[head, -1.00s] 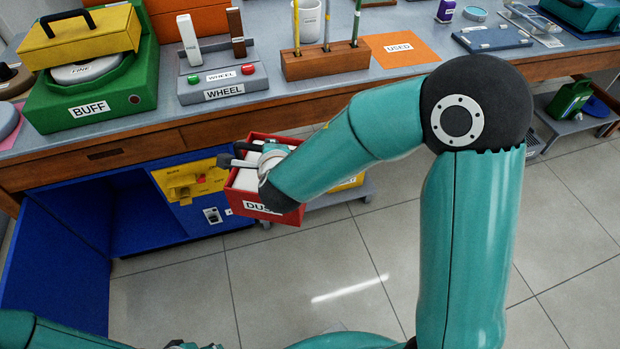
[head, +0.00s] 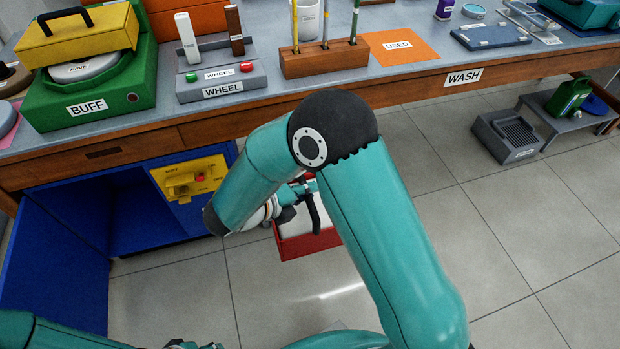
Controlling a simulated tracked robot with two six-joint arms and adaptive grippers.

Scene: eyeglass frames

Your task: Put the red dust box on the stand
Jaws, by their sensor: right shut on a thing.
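The red dust box (head: 312,246), open-topped with a pale inside, hangs above the floor in front of the bench. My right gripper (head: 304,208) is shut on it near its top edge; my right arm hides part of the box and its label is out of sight. A low grey stand (head: 541,118) is on the floor at the right, under the bench; I cannot tell whether it is the task's stand. My left arm shows at the bottom left, with what may be part of its gripper (head: 190,345) cut off by the bottom edge.
The bench (head: 400,105) runs across the back, with a WASH label at its front. A grey crate (head: 507,136) stands left of the low stand, which carries a green item (head: 569,97). A blue cabinet (head: 55,240) is at the left.

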